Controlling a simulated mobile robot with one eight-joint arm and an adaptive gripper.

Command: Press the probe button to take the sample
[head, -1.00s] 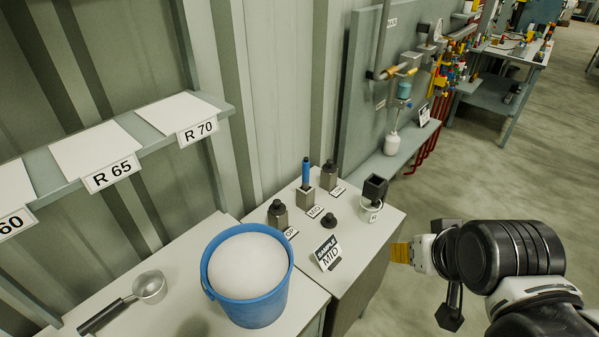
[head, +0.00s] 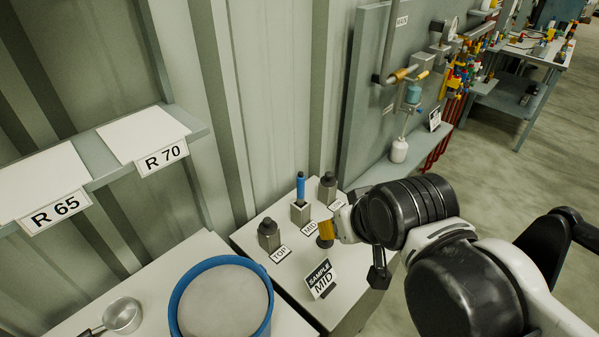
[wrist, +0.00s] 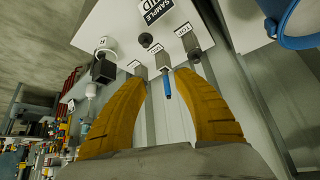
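The probe (head: 301,185) is a blue stick standing upright in the open grey MID container (head: 300,212) on the small table. It also shows in the wrist view (wrist: 168,84), between the two fingers in the picture but apart from them. I cannot make out its button. My gripper (head: 326,231) has yellow fingers and is to the right of and nearer than the probe in the head view. In the wrist view my gripper (wrist: 161,77) is open and empty, its fingertips well apart. The SAMPLE MID card (head: 320,279) stands at the table's near side.
Dark-capped grey bottles stand either side, TOP (head: 268,234) on the left and another (head: 327,187) on the right. A loose black cap (wrist: 146,40) and a white jar (wrist: 92,90) show in the wrist view.

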